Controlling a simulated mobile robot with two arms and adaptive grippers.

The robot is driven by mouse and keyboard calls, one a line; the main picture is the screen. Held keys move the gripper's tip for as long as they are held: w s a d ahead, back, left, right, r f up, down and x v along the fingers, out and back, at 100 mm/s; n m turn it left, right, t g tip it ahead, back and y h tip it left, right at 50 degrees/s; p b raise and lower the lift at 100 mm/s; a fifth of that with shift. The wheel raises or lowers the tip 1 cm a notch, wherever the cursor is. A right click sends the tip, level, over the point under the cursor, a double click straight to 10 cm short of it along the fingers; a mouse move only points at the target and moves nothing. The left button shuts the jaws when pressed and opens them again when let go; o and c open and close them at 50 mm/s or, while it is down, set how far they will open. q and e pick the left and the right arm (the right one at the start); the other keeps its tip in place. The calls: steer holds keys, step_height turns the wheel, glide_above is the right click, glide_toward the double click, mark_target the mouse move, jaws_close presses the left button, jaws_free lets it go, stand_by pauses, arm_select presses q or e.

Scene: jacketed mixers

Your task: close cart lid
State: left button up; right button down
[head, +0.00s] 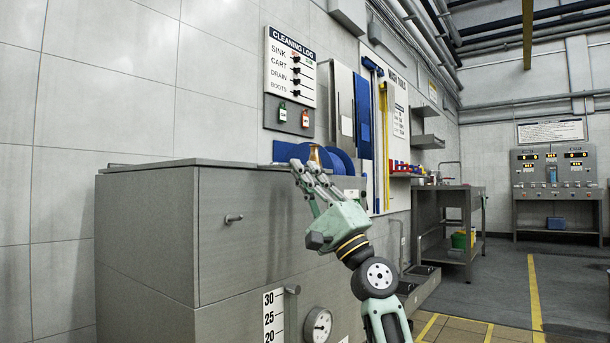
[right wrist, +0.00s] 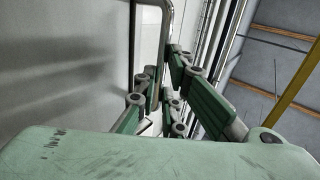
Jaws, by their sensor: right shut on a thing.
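A large grey metal cart-like box (head: 145,235) stands in the left and middle of the head view. Its upper part, which looks like the lid (head: 270,225), has a flat top edge and a small knob on its face. My right gripper (head: 305,175) is at the far right end of that top edge. In the right wrist view its fingers (right wrist: 160,105) close around a thin metal bar (right wrist: 168,25) beside a pale grey panel (right wrist: 65,60). The exact contact is partly hidden by the fingers. My left gripper is not in view.
A level scale (head: 273,315) and a round gauge (head: 317,325) sit low on the box. Behind are a blue reel (head: 343,162), a cleaning log board (head: 290,65) and wall tools. A steel table (head: 455,190) and a control panel (head: 553,175) stand at right. Open floor lies between.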

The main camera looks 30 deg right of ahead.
steer(key=shift+w+a+f, duration=0.2)
steer(key=shift+w+f, duration=0.1)
steer(key=shift+f, duration=0.15)
steer(key=shift+w+a+f, duration=0.2)
steer(key=shift+w+f, duration=0.1)
steer(key=shift+f, duration=0.15)
steer(key=c, duration=1.8)
jaws_free()
steer(key=shift+w+f, duration=0.1)
steer(key=shift+c, duration=0.2)
steer(key=shift+d, duration=0.1)
steer(key=v, duration=1.2)
steer(key=shift+s+d+r, duration=0.15)
steer(key=shift+s+r, duration=0.15)
steer(key=shift+r, duration=0.05)
